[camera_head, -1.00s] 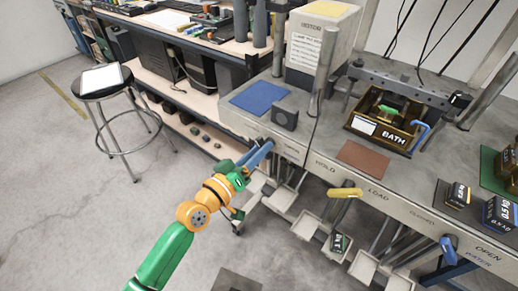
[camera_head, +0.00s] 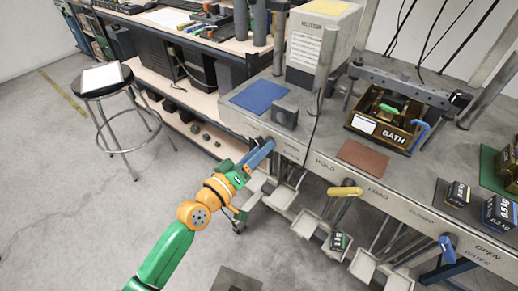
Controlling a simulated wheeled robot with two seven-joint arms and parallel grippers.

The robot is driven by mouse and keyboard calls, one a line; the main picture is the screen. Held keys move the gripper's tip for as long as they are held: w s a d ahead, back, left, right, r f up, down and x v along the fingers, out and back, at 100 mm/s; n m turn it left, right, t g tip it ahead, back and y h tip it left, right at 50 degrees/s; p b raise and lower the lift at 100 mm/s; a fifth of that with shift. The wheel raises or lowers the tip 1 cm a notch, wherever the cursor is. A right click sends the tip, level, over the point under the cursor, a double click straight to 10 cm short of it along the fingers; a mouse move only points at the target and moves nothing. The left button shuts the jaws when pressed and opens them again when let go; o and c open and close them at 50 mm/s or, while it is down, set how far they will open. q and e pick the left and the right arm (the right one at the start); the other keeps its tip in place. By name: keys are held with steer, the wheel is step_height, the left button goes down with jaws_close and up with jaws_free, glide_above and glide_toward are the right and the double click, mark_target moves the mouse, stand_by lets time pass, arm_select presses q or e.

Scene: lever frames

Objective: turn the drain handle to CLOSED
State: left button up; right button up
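A blue handle (camera_head: 261,153) sticks out from the front of the grey bench, below the dark block; I take it for the drain handle. Its label is too small or hidden to read. My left gripper (camera_head: 246,168) is at the handle's outer end, overlapping it in the picture. The fingers are small and partly hidden, so I cannot tell whether they are shut on it. My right gripper is not in view.
Small trays (camera_head: 306,223) hang under the bench front. A BATH box (camera_head: 366,124) and weights (camera_head: 458,194) stand on top. A stool (camera_head: 103,85) is at the left; the floor around my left arm is clear.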

arm_select(q)
steer(key=shift+r, duration=0.1)
steer(key=v, duration=0.7)
